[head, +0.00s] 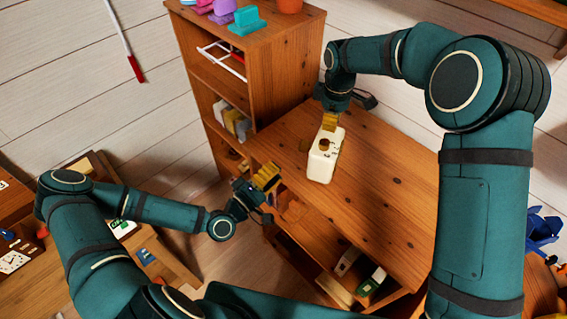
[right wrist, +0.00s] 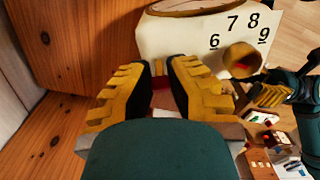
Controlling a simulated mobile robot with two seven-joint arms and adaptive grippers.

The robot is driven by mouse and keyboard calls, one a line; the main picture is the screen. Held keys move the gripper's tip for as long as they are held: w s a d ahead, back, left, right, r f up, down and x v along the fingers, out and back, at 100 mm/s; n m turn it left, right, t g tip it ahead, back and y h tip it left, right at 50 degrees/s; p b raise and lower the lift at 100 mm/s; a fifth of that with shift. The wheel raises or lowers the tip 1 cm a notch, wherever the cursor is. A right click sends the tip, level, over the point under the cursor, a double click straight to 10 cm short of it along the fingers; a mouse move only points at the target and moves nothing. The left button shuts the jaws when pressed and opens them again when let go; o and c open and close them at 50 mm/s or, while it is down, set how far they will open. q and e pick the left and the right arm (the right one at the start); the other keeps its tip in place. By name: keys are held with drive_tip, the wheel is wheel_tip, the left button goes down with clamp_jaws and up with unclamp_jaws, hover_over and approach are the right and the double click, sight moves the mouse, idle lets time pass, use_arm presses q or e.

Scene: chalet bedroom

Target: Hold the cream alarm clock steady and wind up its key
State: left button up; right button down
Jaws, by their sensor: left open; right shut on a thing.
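The cream alarm clock (head: 318,167) stands on the wooden top of the low shelf unit. A round brass knob (head: 324,144) shows on it. In the right wrist view the clock (right wrist: 180,38) shows black numerals, with a round brass part (right wrist: 241,60) beside them. My right gripper (head: 329,122) is shut at the clock's far end; its fingers hide what lies between them. It also shows in the right wrist view (right wrist: 166,82). My left gripper (head: 268,177) is open and empty, to the left of the clock and apart from it.
A taller wooden shelf (head: 240,70) with colourful items stands behind on the left. The low unit's top (head: 385,195) is clear right of the clock. Several things lie on its lower shelves. A desk (head: 35,275) with small objects is at the left.

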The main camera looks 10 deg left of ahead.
idle(0.4)
drive_tip(key=c, duration=1)
unclamp_jaws()
